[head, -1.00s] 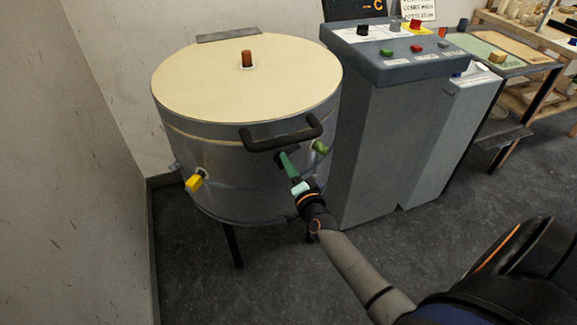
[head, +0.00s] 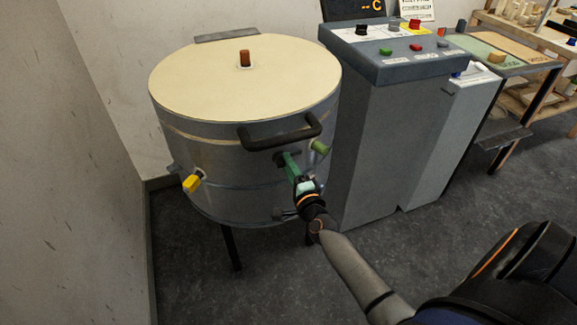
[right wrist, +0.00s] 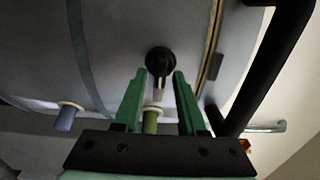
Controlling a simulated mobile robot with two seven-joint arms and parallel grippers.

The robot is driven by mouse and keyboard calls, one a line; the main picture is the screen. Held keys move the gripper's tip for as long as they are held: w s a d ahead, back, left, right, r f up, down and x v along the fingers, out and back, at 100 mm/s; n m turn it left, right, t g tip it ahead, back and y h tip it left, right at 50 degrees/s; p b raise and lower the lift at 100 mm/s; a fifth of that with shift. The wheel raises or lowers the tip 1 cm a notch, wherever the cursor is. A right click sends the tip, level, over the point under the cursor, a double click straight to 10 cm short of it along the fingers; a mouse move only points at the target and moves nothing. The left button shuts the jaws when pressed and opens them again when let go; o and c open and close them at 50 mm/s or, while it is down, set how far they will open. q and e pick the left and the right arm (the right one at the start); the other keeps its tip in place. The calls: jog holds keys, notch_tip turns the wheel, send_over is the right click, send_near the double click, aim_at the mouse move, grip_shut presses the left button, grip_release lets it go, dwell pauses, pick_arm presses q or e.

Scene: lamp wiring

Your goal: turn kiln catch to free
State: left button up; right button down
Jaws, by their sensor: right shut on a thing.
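The kiln (head: 225,165) is a grey metal drum with a cream lid (head: 240,85). Its dark catch (head: 280,158) is on the front wall below the black bar handle (head: 280,134). In the right wrist view the catch (right wrist: 158,60) is a round black knob with a short lever pointing down the picture. My right gripper (head: 288,160) has green fingers and is at the catch; in the right wrist view the fingers (right wrist: 160,75) stand on either side of the lever, shut on it. The fingers partly hide the catch in the head view. My left gripper is not in view.
A green peg (head: 320,147) sticks out just right of the catch, and a yellow one (head: 192,183) at the left. A brown plug (head: 245,59) stands on the lid. A grey control cabinet (head: 390,125) stands close on the right; a wall (head: 70,170) is on the left.

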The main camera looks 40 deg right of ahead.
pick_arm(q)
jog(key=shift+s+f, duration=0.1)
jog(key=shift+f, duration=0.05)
pick_arm(e)
jog(key=c, duration=0.9)
grip_release()
jog(key=shift+o, duration=0.2)
jog(key=shift+s, duration=0.1)
pick_arm(q)
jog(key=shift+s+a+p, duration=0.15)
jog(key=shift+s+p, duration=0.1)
jog(key=shift+p, duration=0.05)
pick_arm(e)
jog(key=v, duration=1.2)
jog(key=shift+s, duration=0.2)
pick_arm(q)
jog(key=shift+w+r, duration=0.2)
pick_arm(e)
jog(key=shift+f, duration=0.1)
